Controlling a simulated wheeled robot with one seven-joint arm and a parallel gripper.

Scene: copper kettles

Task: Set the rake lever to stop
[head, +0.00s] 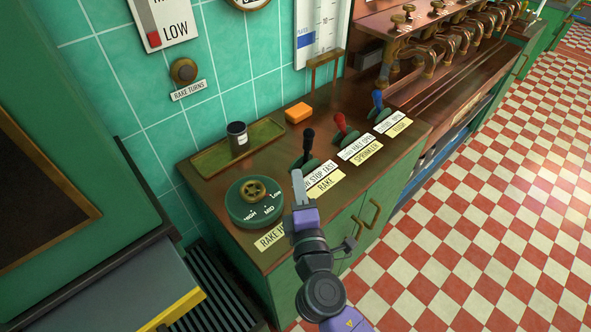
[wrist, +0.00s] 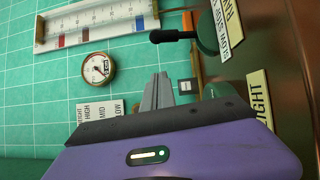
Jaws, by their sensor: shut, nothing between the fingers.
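The rake lever (head: 308,140) has a black knob and rises from a green base on the wooden counter, behind a yellow RAKE label (head: 325,183) and a white strip reading slow, stop, fast. It looks close to upright in the head view; I cannot tell its exact setting. In the wrist view, turned sideways, the black lever (wrist: 172,36) shows near the top. My gripper (head: 297,176) is shut and empty, in front of and slightly left of the lever in the head view. Its fingers (wrist: 158,91) appear apart from the lever.
The red-knobbed sprinkler lever (head: 340,123) and blue-knobbed lever (head: 377,100) stand to the right. A green rake height dial (head: 254,200) is left of my gripper. Behind are a dark cup (head: 238,138) on a tray and an orange block (head: 298,113).

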